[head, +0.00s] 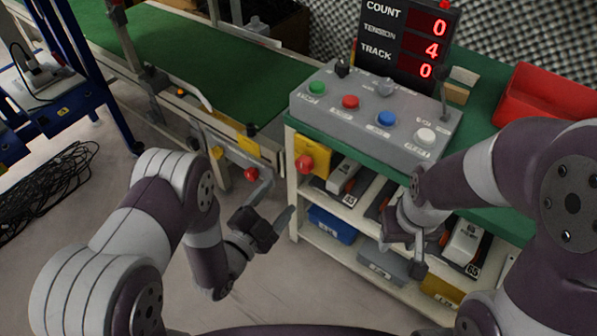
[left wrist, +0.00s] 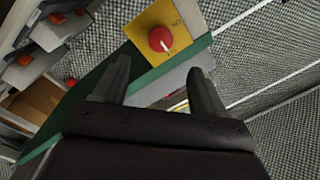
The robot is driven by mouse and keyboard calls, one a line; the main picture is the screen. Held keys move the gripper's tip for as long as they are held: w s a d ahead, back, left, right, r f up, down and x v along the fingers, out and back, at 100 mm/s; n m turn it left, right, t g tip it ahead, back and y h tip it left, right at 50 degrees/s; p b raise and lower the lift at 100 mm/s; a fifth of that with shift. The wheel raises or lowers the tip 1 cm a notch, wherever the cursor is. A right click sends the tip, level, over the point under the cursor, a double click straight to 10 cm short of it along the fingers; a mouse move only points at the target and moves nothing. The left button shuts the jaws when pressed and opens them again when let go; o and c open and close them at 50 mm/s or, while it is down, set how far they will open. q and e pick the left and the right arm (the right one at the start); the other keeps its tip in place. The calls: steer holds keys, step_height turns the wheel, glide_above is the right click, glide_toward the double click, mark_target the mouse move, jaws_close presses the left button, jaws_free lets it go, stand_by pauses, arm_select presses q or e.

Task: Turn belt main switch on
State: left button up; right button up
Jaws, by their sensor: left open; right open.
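The switch is a red round knob (head: 305,163) on a yellow plate (head: 318,150) at the left end of the green-topped bench. In the left wrist view the red knob (left wrist: 160,39) and yellow plate (left wrist: 150,22) show beyond the fingertips. A white mark on the knob points toward the lower lettering, which is too small to read surely. My left gripper (head: 277,200) is open and empty, below and left of the knob, apart from it. Its spread fingers also show in the left wrist view (left wrist: 158,68). My right gripper (head: 408,247) is open, in front of the bench shelves.
A grey button box (head: 368,115) and a counter display (head: 408,45) stand on the bench. A red bin (head: 545,95) is at the right. A green conveyor (head: 200,60) lies behind on the left. Shelves hold bins, including a blue one (head: 333,224).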

mark_target(302, 168)
arm_select(q)
steer(key=b+x, duration=0.3)
steer(key=x, duration=0.6)
steer(key=shift+w+d+f, duration=0.1)
steer(key=shift+w+f, duration=0.1)
steer(key=shift+w, duration=0.05)
steer(key=shift+w+d+r, duration=0.15)
steer(key=shift+w+d, duration=0.15)
steer(key=shift+w, duration=0.15)
steer(key=c, duration=1)
